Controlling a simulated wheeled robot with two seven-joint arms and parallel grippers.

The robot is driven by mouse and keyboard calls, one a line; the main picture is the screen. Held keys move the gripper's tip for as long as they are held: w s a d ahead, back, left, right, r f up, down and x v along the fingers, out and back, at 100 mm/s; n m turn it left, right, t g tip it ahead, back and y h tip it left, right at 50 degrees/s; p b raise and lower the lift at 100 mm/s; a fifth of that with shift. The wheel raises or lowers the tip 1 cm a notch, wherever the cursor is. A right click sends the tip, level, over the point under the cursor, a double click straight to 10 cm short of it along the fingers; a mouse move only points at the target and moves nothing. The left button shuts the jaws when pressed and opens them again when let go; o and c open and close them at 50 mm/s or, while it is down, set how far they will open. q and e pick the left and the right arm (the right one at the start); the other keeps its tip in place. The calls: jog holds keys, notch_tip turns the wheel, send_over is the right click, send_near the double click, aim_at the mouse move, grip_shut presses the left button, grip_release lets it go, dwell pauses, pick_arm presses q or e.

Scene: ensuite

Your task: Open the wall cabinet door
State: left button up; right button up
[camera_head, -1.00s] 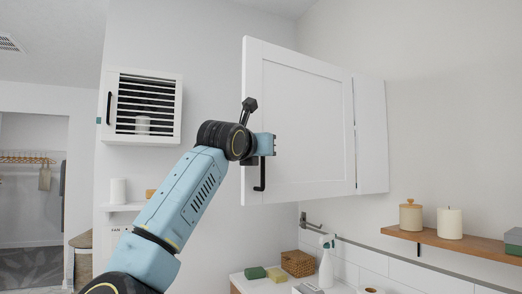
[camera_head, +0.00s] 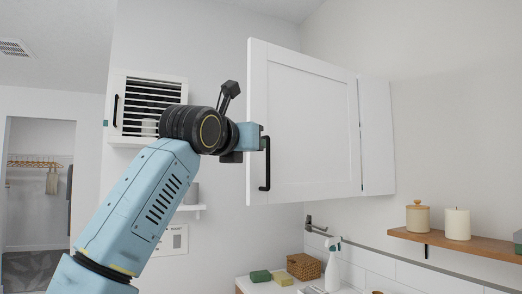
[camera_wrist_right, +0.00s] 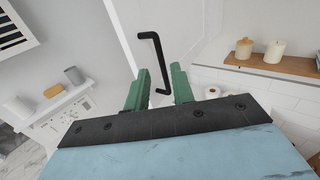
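The white wall cabinet door (camera_head: 308,120) is swung out, its left edge nearer me and its right edge at a slim white panel (camera_head: 376,135). The cabinet's inside is hidden. Its black bar handle (camera_head: 267,170) is near the door's lower left. My right gripper (camera_head: 262,143) is at the handle's upper part in the head view. In the right wrist view, the green fingers of the gripper (camera_wrist_right: 160,78) are apart. The handle (camera_wrist_right: 158,55) shows ahead, its lower end between the fingers with gaps visible. My left gripper is not in view.
A louvred white cabinet (camera_head: 150,107) hangs behind my arm at left. A wooden shelf (camera_head: 460,243) with a jar and a candle is at right. Below the door, a counter (camera_head: 255,285) holds a wicker basket (camera_head: 304,266) and spray bottle (camera_head: 333,265).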

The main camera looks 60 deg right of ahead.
jog(key=a, duration=0.3)
jog(key=shift+s, duration=0.25)
dwell(0.4)
